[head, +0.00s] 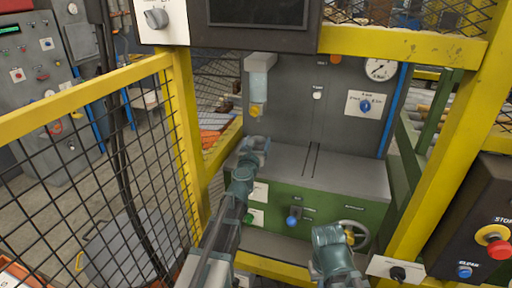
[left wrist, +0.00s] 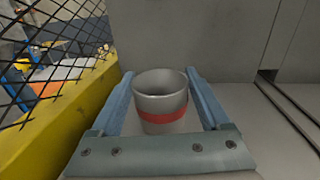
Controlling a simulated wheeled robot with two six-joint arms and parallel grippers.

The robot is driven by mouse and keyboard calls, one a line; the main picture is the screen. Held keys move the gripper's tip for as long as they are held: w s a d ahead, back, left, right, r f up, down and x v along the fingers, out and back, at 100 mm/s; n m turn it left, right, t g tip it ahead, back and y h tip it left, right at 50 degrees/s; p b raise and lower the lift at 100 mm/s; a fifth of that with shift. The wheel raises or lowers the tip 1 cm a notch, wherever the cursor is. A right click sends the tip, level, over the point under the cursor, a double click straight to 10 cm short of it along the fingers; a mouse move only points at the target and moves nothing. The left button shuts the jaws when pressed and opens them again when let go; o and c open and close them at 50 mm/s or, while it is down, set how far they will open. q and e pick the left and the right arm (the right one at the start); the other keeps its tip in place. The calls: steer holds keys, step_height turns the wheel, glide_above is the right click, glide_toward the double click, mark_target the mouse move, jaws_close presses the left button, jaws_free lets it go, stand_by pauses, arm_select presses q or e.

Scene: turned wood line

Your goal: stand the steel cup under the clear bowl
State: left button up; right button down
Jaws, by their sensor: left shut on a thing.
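The steel cup (left wrist: 160,88), grey with a red band, stands upright between the fingers of my left gripper (left wrist: 160,105) in the left wrist view. The gripper is shut on it. In the head view my left gripper (head: 256,146) is over the left end of the grey bench top, and the cup is hidden by it or too small to make out. The clear bowl (head: 258,86) hangs on the back panel above, with a yellow piece (head: 255,111) beneath it. I cannot tell whether the cup touches the bench. My right arm shows low in the head view; its fingers are not clear.
A yellow rail (left wrist: 55,125) and mesh fence (head: 95,170) stand close on the left. The grey bench top (head: 345,172) is clear to the right, with a dark slot. A handwheel (head: 362,234) is near my right arm. A yellow post (head: 440,145) stands at right.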

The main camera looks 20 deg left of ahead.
arm_select(q)
steer(key=shift+r, duration=0.1)
arm_select(e)
steer(key=shift+d+r, duration=0.1)
arm_select(q)
steer(key=o, duration=1.2)
steer(key=shift+o, duration=0.2)
